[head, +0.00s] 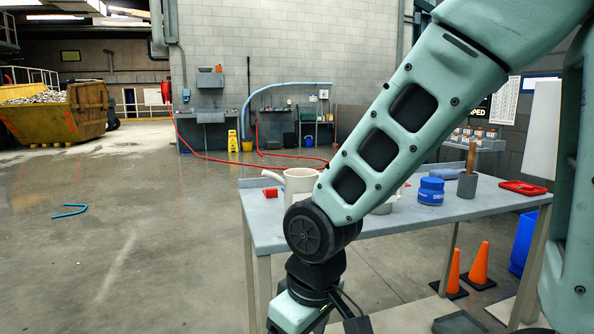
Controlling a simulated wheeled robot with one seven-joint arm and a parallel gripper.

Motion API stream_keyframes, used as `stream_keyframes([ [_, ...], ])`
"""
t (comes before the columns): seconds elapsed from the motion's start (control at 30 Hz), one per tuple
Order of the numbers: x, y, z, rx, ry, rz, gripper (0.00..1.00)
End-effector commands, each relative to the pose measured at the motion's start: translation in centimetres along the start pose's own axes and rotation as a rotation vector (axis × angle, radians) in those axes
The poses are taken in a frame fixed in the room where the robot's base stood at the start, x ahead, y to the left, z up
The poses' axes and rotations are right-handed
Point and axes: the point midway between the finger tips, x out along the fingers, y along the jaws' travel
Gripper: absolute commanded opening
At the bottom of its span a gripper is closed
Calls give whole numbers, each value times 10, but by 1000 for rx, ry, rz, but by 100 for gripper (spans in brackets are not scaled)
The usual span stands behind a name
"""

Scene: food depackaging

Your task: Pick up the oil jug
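A white, open-topped jug-like vessel (300,178) stands upright on the grey table (262,222), near its left end. A pale spout or handle sticks out to its left. It looks like the oil jug, but no label shows, and my arm hides its lower right part. My arm crosses in front of the table and bends down at the left, in front of the table's front edge. My gripper is below the bottom edge of the picture, so its fingers and anything between them are hidden.
Right of my arm are a blue jar (431,190), a grey cylinder (467,185) with a wooden handle and a red tray (523,187). Orange cones (479,264) and a blue bin (524,240) stand at the right. Left floor is mostly open.

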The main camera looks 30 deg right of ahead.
Motion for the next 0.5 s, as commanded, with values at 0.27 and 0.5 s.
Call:
stream_keyframes([
  [0.27,-86,68,-39,133,103,63,87],
  [0.5,-126,163,-74,189,302,174,87],
])
